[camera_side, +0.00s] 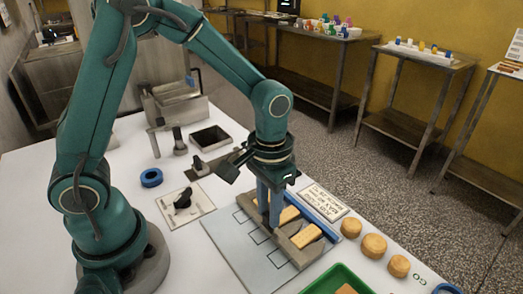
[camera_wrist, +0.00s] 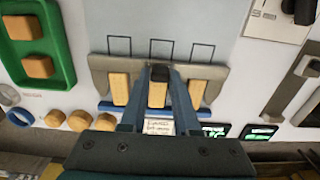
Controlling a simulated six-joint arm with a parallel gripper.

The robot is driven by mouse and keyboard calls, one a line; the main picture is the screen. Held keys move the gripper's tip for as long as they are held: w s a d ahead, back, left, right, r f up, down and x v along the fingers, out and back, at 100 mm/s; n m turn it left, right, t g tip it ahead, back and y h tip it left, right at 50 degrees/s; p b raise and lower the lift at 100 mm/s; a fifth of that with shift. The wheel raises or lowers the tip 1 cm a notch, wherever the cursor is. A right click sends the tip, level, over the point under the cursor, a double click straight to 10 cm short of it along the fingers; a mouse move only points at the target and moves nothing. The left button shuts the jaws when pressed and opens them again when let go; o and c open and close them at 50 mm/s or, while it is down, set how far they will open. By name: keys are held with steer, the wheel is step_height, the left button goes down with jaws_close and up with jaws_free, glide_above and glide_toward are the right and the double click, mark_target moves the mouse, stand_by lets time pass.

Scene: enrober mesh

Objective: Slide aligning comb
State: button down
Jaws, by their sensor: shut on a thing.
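The aligning comb (camera_wrist: 104,66) is a beige-grey toothed bar lying across the pale grey plate (camera_wrist: 190,18). It also shows in the side view (camera_side: 287,252). Three golden bars sit in its gaps: left (camera_wrist: 119,88), middle (camera_wrist: 157,94) and right (camera_wrist: 197,92). My gripper (camera_wrist: 160,76) is shut on the comb's dark knob at its middle; in the side view my gripper (camera_side: 269,222) points down at the comb. The fingers partly hide the middle bar. Three outlined rectangles (camera_wrist: 119,45) lie on the plate just beyond the comb, with no bars on them.
A blue rail (camera_wrist: 106,107) runs along the bars' other ends. Beside it are a sign card (camera_side: 326,201) and three round biscuits (camera_side: 374,246). A green tray (camera_wrist: 62,45) holds bars at one side. A latch-like fixture (camera_side: 183,200) stands left of the plate.

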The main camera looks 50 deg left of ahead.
steer(key=shift+w, duration=0.55)
steer(key=c, duration=0.6)
jaws_free()
steer(key=shift+c, duration=0.2)
steer(key=shift+s+r, duration=0.1)
steer(key=shift+r, duration=2.5)
